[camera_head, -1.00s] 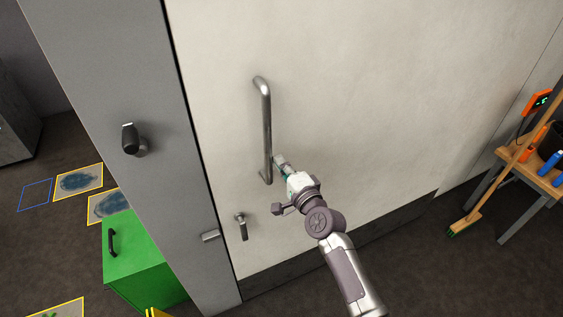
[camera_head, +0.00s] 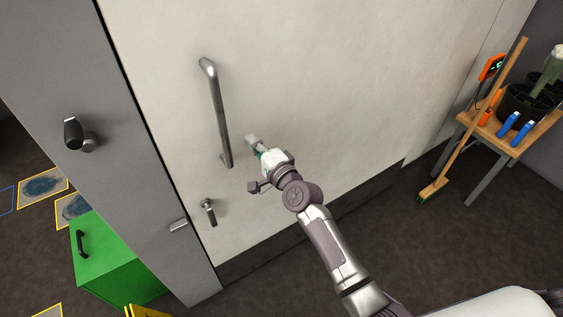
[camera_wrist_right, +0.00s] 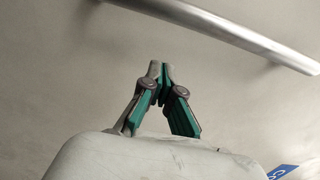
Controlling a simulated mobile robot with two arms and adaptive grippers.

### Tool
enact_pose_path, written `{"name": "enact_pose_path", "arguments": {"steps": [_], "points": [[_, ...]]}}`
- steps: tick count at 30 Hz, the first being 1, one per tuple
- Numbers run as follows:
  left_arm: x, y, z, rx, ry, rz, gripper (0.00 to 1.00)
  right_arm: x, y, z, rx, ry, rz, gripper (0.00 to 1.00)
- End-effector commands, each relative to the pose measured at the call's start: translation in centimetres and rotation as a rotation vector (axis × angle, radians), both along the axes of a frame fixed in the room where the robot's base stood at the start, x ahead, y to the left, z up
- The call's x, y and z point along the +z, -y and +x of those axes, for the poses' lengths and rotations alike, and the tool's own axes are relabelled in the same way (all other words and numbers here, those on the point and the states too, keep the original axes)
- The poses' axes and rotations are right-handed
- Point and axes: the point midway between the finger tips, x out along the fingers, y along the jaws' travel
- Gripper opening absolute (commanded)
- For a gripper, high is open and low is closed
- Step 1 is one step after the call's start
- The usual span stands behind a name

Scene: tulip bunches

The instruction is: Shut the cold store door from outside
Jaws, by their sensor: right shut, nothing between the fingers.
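The pale cold store door (camera_head: 330,90) fills the middle of the head view. Its left edge lies along the grey frame (camera_head: 150,150), with a thin dark line between them; I cannot tell whether it is fully latched. A long steel bar handle (camera_head: 219,115) stands upright on the door, and a small lever (camera_head: 209,211) sits below it. My right gripper (camera_head: 251,139) is shut and empty, just right of the handle's lower end and apart from it. In the right wrist view its fingertips (camera_wrist_right: 161,68) meet in front of the door, below the bar handle (camera_wrist_right: 225,28). My left gripper is out of view.
A dark knob (camera_head: 76,134) and a small catch (camera_head: 178,225) are on the frame. A green box (camera_head: 115,260) stands at lower left, by yellow-edged floor mats (camera_head: 42,186). At right are a broom (camera_head: 470,125) and a wooden table (camera_head: 503,142) with tools and pots.

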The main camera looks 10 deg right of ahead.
Motion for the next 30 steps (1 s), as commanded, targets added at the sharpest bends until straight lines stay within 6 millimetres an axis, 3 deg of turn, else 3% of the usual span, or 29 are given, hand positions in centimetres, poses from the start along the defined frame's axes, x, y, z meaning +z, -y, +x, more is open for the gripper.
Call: {"name": "enact_pose_path", "arguments": {"steps": [6,12,17,23,26,29,30], "points": [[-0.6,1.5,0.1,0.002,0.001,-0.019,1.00,-0.3,1.8,-4.2,-0.003,-0.002,0.001,0.00],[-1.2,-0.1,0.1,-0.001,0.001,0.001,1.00,-0.3,3.2,-7.4,-0.004,0.000,-0.002,0.00],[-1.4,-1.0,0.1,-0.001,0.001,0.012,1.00,-0.1,3.8,-8.6,-0.005,0.000,-0.001,0.00],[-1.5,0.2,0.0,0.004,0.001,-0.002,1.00,-0.1,3.9,-8.9,-0.005,-0.001,-0.003,0.00],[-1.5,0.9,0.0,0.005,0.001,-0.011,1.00,-1.9,4.0,-8.9,-0.008,-0.024,-0.037,0.00],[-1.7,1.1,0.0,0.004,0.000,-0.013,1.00,-6.4,4.3,-9.2,-0.013,-0.079,-0.132,0.00],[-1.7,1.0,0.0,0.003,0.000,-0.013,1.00,-9.0,4.5,-9.5,-0.013,-0.110,-0.188,0.00]]}}
